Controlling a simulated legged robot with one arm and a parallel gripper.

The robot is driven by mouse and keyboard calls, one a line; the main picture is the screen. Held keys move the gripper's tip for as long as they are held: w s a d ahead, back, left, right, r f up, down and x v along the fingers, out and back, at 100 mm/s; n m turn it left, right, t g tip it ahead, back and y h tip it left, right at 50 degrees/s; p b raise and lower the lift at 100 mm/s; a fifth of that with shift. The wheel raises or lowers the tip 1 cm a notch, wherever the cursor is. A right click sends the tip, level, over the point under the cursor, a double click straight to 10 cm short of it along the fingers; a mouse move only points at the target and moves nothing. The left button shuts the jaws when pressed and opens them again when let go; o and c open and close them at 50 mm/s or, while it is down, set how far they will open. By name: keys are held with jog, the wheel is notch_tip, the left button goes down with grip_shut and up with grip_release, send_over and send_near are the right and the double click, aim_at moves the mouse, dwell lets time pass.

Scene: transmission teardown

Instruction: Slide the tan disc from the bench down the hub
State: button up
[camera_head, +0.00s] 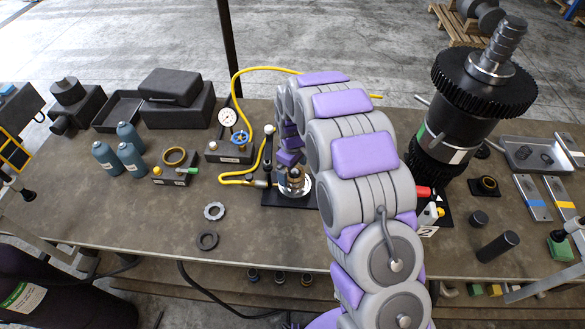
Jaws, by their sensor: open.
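The hub is a metallic upright part (294,187) on a round silver plate, standing on a black base at the middle of the bench (130,220). My gripper (289,163), with purple pads, is just above the hub and partly hidden by my own arm. Its jaws are open, though the fingertips are small and hard to make out. I cannot pick out a tan disc for certain. A brownish tone shows around the hub's top, too small to identify. A tan-gold ring (175,156) lies on a small dark box to the left.
A pale toothed ring (214,211) and a dark ring (207,240) lie on the bench front. A gauge (228,118) and yellow hose (236,85) stand close left of my gripper. A tall geared shaft (455,115) stands right. Blue bottles (130,157) stand left.

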notch_tip(320, 180, up, 24)
jog(key=p, duration=0.2)
jog(key=shift+a+r, duration=0.15)
dwell(0.8)
dwell(0.4)
